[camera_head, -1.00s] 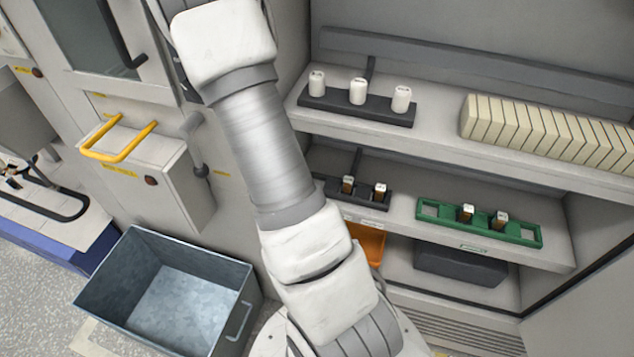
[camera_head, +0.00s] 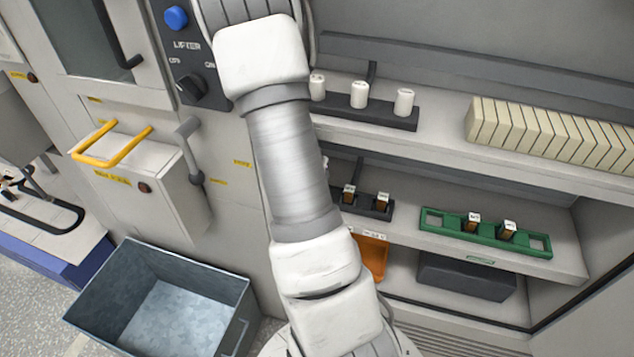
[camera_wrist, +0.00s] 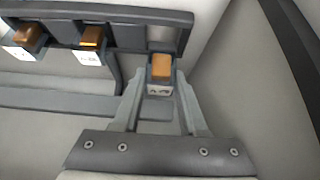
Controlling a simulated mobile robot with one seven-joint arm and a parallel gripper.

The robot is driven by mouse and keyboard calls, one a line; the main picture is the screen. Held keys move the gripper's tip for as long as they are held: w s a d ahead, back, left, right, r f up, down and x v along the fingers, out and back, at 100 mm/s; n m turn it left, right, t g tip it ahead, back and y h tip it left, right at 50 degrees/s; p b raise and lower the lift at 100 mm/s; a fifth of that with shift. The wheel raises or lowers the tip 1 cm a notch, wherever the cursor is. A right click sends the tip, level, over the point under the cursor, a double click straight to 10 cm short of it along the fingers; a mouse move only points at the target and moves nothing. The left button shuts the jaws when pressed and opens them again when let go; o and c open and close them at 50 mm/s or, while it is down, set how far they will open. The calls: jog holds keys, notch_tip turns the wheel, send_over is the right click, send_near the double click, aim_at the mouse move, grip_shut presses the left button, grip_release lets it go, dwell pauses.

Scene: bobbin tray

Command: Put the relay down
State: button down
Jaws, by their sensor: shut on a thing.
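My gripper (camera_wrist: 160,92) is in the wrist view, its two fingers shut on a relay (camera_wrist: 160,68) with an orange-brown body and a pale label. The held relay is at the right end of a dark rack (camera_wrist: 120,12), by its end cell. I cannot tell whether it touches the rack or hangs above it. Two more relays (camera_wrist: 90,38) (camera_wrist: 28,38) stand in the rack to the left. In the head view the dark rack (camera_head: 366,207) with two relays (camera_head: 348,192) (camera_head: 382,201) is on the lower shelf; my arm hides its left part and my gripper.
A green tray (camera_head: 435,221) with two relays stands right of the dark rack. The upper shelf holds white cylinders (camera_head: 359,95) on a dark stand and a row of cream blocks (camera_head: 545,130). An orange bin (camera_head: 373,257) and a dark box (camera_head: 465,277) are below. A grey metal bin (camera_head: 180,310) stands left.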

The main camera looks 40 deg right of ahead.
jog(key=shift+f+b, duration=0.45)
jog(key=shift+f, duration=1.1)
jog(key=shift+f, duration=0.1)
jog(key=shift+f, duration=0.15)
jog(key=shift+c, duration=2.2)
grip_release()
jog(key=shift+r, duration=0.4)
jog(key=p+v, duration=0.5)
jog(key=v, duration=0.7)
jog(key=shift+f, duration=0.15)
